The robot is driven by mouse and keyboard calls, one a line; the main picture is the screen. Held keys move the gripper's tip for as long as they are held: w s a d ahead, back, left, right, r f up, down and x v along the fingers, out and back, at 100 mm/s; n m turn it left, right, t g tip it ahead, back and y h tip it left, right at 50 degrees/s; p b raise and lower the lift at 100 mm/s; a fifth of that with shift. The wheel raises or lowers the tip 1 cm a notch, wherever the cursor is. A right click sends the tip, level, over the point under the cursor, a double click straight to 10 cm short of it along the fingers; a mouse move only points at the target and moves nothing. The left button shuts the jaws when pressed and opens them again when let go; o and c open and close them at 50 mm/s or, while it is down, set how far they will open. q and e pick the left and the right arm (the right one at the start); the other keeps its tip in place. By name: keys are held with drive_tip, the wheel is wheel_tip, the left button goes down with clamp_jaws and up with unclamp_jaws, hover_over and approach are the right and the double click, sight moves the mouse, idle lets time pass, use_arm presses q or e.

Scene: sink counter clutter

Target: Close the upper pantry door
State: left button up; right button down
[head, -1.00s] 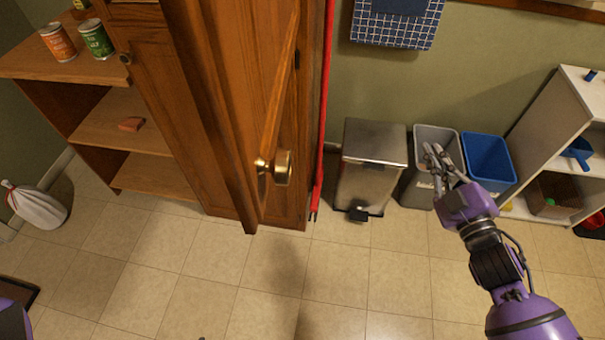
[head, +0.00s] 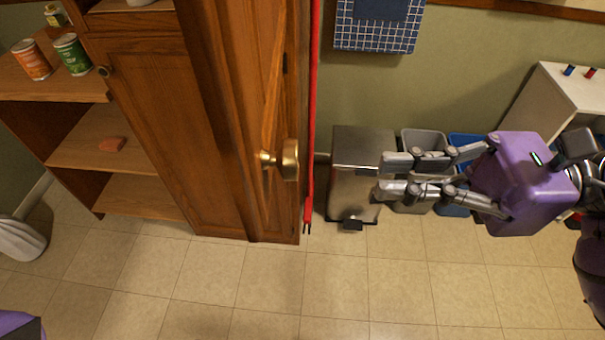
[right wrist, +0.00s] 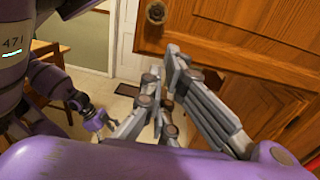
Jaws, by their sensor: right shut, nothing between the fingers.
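The upper pantry door (head: 238,90) is wooden and stands open, swung out towards me and seen nearly edge-on in the head view. Its brass knob (head: 289,160) is near its lower free edge. My right gripper (head: 382,175) is shut and empty, to the right of the knob and apart from it, fingers pointing left. In the right wrist view, the fingers (right wrist: 165,70) are below the knob (right wrist: 155,12), with the door panel (right wrist: 235,30) filling the upper right. My left gripper (right wrist: 95,118) shows small at left there; its jaws are unclear.
The closed lower pantry door (head: 150,110) is left of the open door. Shelves with an orange can (head: 31,60) and a green can (head: 72,54) are farther left. A red pole (head: 312,120), a steel bin (head: 350,180) and a grey bin (head: 424,143) stand right. Floor in front is clear.

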sight(270, 184)
drive_tip(key=a+p, duration=0.1)
drive_tip(key=a, duration=0.2)
drive_tip(key=a+p, duration=0.1)
drive_tip(key=a, duration=0.2)
drive_tip(key=s+a+p, duration=0.1)
drive_tip(key=a, duration=0.2)
drive_tip(key=shift+a+r, duration=0.15)
drive_tip(key=shift+r, duration=0.05)
drive_tip(key=shift+a+f, duration=0.1)
drive_tip(key=shift+a, duration=0.15)
drive_tip(key=shift+a+f, duration=0.1)
drive_tip(key=shift+a, duration=0.05)
